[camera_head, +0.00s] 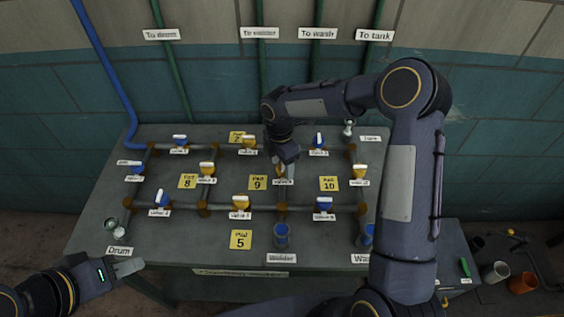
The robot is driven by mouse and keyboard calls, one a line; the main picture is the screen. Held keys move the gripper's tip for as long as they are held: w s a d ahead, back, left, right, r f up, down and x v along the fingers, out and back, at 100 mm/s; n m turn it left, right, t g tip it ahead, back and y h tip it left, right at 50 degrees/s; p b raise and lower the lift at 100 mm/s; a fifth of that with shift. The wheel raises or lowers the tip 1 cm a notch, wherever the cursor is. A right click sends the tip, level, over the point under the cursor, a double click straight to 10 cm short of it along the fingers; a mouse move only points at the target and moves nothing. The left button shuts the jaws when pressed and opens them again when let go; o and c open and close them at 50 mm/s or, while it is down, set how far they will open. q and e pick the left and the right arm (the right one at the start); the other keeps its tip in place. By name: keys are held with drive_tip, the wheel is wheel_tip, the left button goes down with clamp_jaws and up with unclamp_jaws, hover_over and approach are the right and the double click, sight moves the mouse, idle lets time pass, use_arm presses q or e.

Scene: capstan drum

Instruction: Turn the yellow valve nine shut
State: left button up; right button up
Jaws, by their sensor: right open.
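A yellow valve handle (279,171) shows beside the yellow tag with a 9 (257,182), on a short pipe in the middle of the table. My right gripper (288,168) reaches down over this valve. It is open, with its fingers at the handle, and hides part of it. I cannot tell whether the fingers touch the handle, or how the handle is turned. My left gripper (128,268) is low at the left, near the table's front left corner and away from the valve. I cannot tell whether it is open.
Grey pipes with several blue and yellow valves (207,169) cover the table (190,240). My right arm covers the table's right side. Cups (281,235) stand near the front edge. A lower bench (450,240) is at the right. The table's front left is mostly clear.

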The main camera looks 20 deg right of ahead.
drive_tip(key=c, duration=1)
drive_tip(key=shift+m, duration=0.3)
drive_tip(key=m+b, duration=0.2)
drive_tip(key=m, duration=0.1)
drive_tip(key=shift+w+m, duration=0.1)
drive_tip(key=shift+m, duration=0.2)
drive_tip(key=m+b, duration=0.2)
drive_tip(key=m, duration=0.2)
drive_tip(key=shift+d+m+y, duration=0.1)
drive_tip(key=shift+m+y, duration=0.2)
drive_tip(key=m+b, duration=0.1)
drive_tip(key=m, duration=0.3)
drive_tip(key=shift+b, duration=0.35)
drive_tip(key=m+b, duration=0.1)
drive_tip(key=m, duration=0.4)
drive_tip(key=shift+d+r+t, duration=0.1)
drive_tip(key=shift+d+t, duration=0.05)
drive_tip(key=shift+t, duration=0.15)
